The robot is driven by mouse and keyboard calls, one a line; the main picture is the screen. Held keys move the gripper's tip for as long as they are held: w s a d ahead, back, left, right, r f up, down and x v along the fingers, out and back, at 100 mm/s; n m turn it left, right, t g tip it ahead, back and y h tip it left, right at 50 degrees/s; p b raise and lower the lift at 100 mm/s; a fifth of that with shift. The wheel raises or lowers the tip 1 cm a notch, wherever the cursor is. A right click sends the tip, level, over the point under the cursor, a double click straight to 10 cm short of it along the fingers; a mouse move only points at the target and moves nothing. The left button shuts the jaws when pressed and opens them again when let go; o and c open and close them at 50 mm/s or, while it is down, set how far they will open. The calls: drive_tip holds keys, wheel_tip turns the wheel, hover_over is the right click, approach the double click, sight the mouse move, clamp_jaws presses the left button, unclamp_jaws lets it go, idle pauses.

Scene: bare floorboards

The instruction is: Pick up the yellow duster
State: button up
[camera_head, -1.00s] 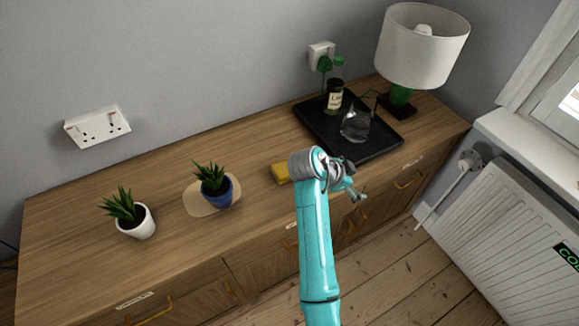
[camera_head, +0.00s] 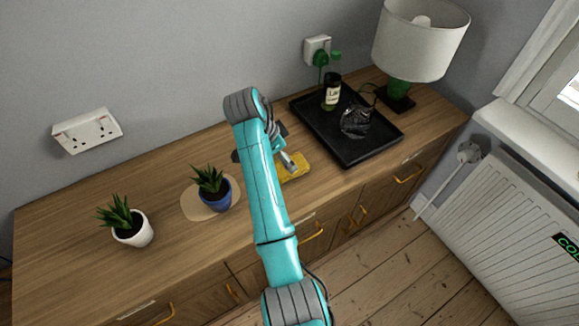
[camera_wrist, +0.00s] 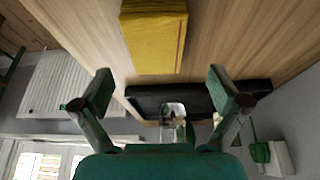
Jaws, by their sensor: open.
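The yellow duster (camera_head: 294,167) lies flat on the wooden sideboard, left of the black tray. My arm covers its left part in the head view. In the wrist view the duster (camera_wrist: 153,40) is a folded yellow block at the top of the picture, beyond the fingertips. My gripper (camera_wrist: 168,88) is open, its two fingers wide apart with nothing between them. In the head view my gripper (camera_head: 290,160) hangs close over the duster; I cannot tell whether it touches.
A black tray (camera_head: 350,153) holds a bottle (camera_head: 332,92) and a glass jug (camera_head: 356,120). A lamp (camera_head: 420,40) stands behind it at right. A blue-potted plant (camera_head: 214,190) on a mat (camera_head: 192,205) and a white-potted plant (camera_head: 133,230) stand left of my arm.

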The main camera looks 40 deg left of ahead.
drive_tip(key=shift+x, duration=2.7)
drive_tip(key=shift+s+d+f, duration=0.15)
drive_tip(key=shift+d+f, duration=0.05)
drive_tip(key=shift+f, duration=0.05)
drive_tip(key=c, duration=1.2)
